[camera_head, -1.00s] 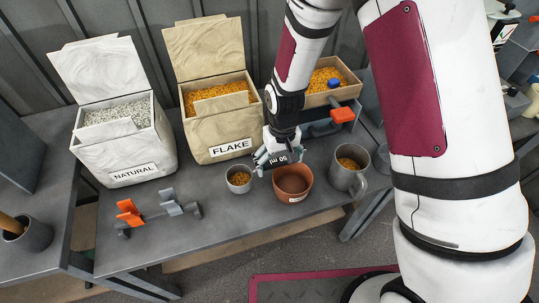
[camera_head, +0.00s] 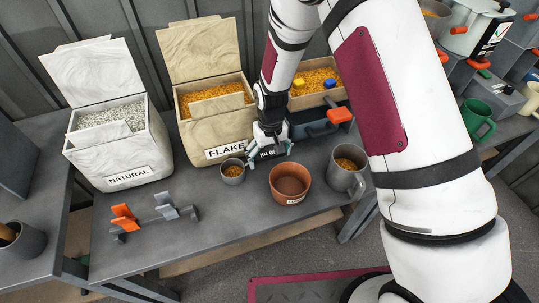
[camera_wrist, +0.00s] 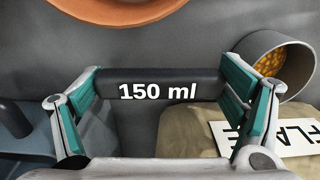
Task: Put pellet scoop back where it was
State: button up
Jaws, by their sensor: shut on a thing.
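My gripper (camera_head: 269,155) is shut on a dark bar marked "150 ml" (camera_wrist: 160,88), which looks like the handle of the pellet scoop. In the wrist view the bar spans between the green finger pads. The label also shows partly in the head view. My gripper is just in front of the FLAKE bag (camera_head: 215,130), between the small grey cup of pellets (camera_head: 233,179) and the grey box with an orange handle (camera_head: 318,125). The terracotta pot (camera_head: 290,190) is in front of it, apart from it.
The NATURAL bag (camera_head: 118,155) stands at left. A grey mug of pellets (camera_head: 345,181) is right of the pot. A wooden tray of pellets (camera_head: 318,100) is behind. The table's front middle is clear.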

jog(key=shift+f, duration=0.15)
jog(key=o, duration=1)
jog(key=shift+o, duration=0.2)
jog(key=s+d+r+p, duration=0.1)
jog(key=s+d+r, duration=0.15)
jog(key=r, duration=0.95)
jog(key=s+d+r, duration=0.2)
jog(key=d+r, duration=0.1)
jog(key=r, duration=0.9)
jog(key=s+d+r+m+t, duration=0.1)
jog(key=s+d+r+m, duration=0.1)
jog(key=s+d+r, duration=0.55)
jog(key=s+r, duration=0.1)
jog(key=s, duration=0.7)
jog(key=s+d+r+m+t, duration=0.1)
jog(key=s+d+r, duration=0.2)
jog(key=s, duration=0.8)
jog(key=shift+s+r, duration=0.3)
jog(key=shift+r, duration=0.1)
